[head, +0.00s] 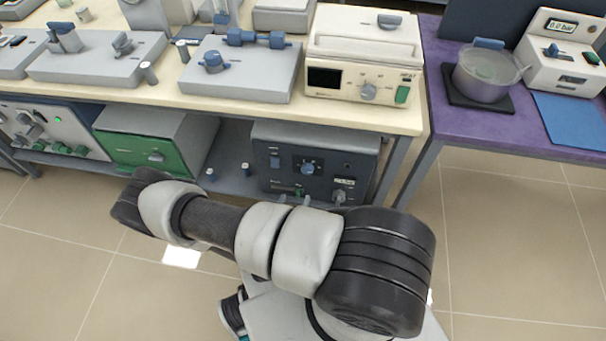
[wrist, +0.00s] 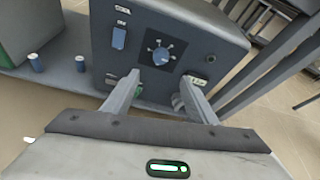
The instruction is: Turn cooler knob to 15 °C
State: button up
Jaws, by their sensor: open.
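The cooler (head: 318,158) is a dark grey box on the lower shelf under the bench. Its blue round knob (head: 308,168) sits in the middle of the front panel, inside a dark dial with pale marks. In the wrist view the knob (wrist: 159,55) is ahead of my gripper (wrist: 155,88), between and beyond the two fingertips. My gripper is open and empty, apart from the knob. The dial numbers are too small to read. In the head view my arm hides most of the gripper, with only the finger tips showing just below the cooler.
A blue switch (wrist: 119,37) is left of the knob, and a round port (wrist: 212,58) is right of it. Small blue-and-white cylinders (wrist: 81,64) stand on the shelf left of the cooler, near a green-fronted box (head: 150,140). Table legs (head: 412,172) stand to the right.

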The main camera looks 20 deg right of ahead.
aim_at(307, 171)
jog(key=b+x, duration=0.3)
jog(key=x, duration=1.3)
jog(key=shift+w+d+f, duration=0.1)
jog(key=shift+w+d, duration=0.1)
jog(key=shift+d, duration=0.1)
jog(key=c, duration=1.1)
